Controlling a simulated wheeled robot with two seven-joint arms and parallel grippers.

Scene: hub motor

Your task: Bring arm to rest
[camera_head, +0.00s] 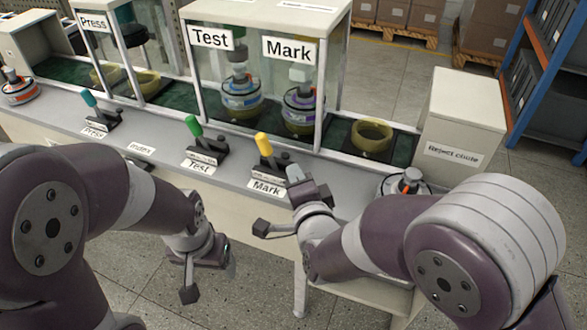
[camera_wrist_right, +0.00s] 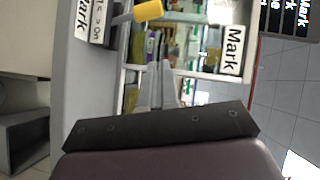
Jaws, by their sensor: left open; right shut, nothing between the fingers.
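My left gripper (camera_head: 229,264) hangs low in front of the bench, over the floor, open and apart from everything; its fingers are small and dim. My right gripper (camera_head: 294,173) is at the bench's front edge by the Mark label, just in front of the yellow-handled Mark lever (camera_head: 265,145). In the right wrist view its fingers (camera_wrist_right: 158,88) are together with nothing between them. The yellow handle (camera_wrist_right: 148,11) shows above and left of them, apart from the fingers in that view.
The bench also carries a green Test lever (camera_head: 195,128) and a blue Press lever (camera_head: 90,100). Hub motors stand inside the glazed stations. Another motor (camera_head: 408,183) sits beside the reject chute (camera_head: 459,120), partly behind my right arm. Floor in front is clear.

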